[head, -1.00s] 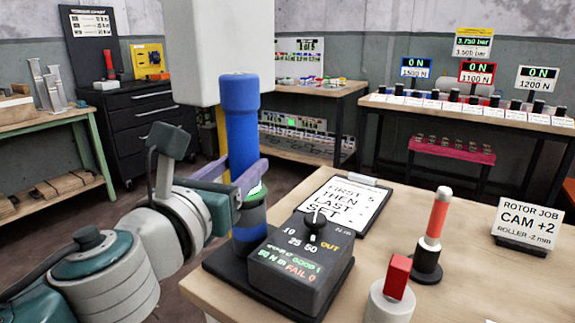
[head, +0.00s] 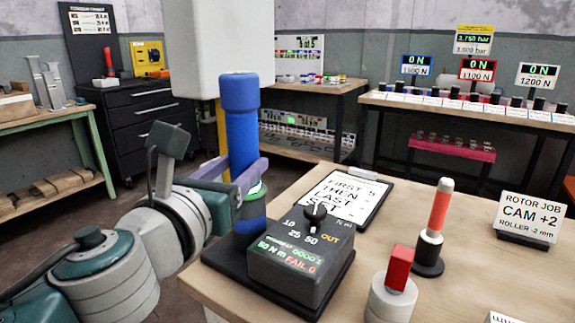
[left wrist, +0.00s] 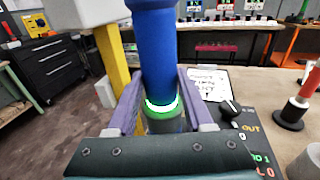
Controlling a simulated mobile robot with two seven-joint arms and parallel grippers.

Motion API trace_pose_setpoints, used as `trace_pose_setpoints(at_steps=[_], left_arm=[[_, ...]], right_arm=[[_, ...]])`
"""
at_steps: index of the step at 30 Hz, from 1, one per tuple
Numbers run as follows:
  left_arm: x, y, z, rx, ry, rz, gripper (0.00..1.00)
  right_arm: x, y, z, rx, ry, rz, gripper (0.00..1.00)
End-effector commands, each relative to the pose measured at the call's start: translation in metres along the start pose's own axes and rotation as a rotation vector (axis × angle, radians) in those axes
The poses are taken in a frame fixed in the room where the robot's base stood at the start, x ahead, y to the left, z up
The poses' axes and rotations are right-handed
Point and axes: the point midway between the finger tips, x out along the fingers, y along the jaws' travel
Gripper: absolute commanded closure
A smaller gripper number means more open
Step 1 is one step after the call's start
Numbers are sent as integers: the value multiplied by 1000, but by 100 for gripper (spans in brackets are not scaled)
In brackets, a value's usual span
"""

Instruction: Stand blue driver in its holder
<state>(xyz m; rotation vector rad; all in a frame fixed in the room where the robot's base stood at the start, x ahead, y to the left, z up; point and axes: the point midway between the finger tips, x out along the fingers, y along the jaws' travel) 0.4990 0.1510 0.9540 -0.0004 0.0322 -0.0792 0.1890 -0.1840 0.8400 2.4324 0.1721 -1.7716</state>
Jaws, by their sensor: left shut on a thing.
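The blue driver (head: 239,120) stands upright in my left gripper (head: 250,182), whose purple fingers are shut around its lower part. In the left wrist view the driver (left wrist: 155,55) fills the space between the fingers (left wrist: 160,103). A lit green-white ring (left wrist: 162,104) glows at finger height, with a darker green part below. Below the fingers in the head view is a blue and dark round part (head: 250,213) at the left end of the tester's black base. I cannot tell whether this is the driver's end or its holder. My right gripper is not in view.
The torque tester (head: 300,258) stands close to the right of the driver. Beyond it lies a clipboard (head: 345,192). An orange-handled tool (head: 439,208) in a black stand and a red-topped grey cylinder (head: 391,298) stand to the right. The bench front has free wood.

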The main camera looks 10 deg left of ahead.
Motion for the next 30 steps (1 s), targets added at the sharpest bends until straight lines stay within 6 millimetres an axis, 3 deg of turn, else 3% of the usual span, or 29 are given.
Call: trace_pose_setpoints(at_steps=[2, 3, 12, 23, 30], left_arm=[[1, 0, 1, 1, -6, 0, 100], [1, 0, 1, 1, -5, 0, 47], [0, 0, 0, 0, -2, 0, 14], [-8, 0, -3, 1, 5, 0, 13], [-51, 0, -1, 0, 4, -2, 13]], right_arm=[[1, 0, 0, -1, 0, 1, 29], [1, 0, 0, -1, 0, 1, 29], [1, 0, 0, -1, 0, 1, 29], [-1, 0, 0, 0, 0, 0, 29], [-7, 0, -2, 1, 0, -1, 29]])
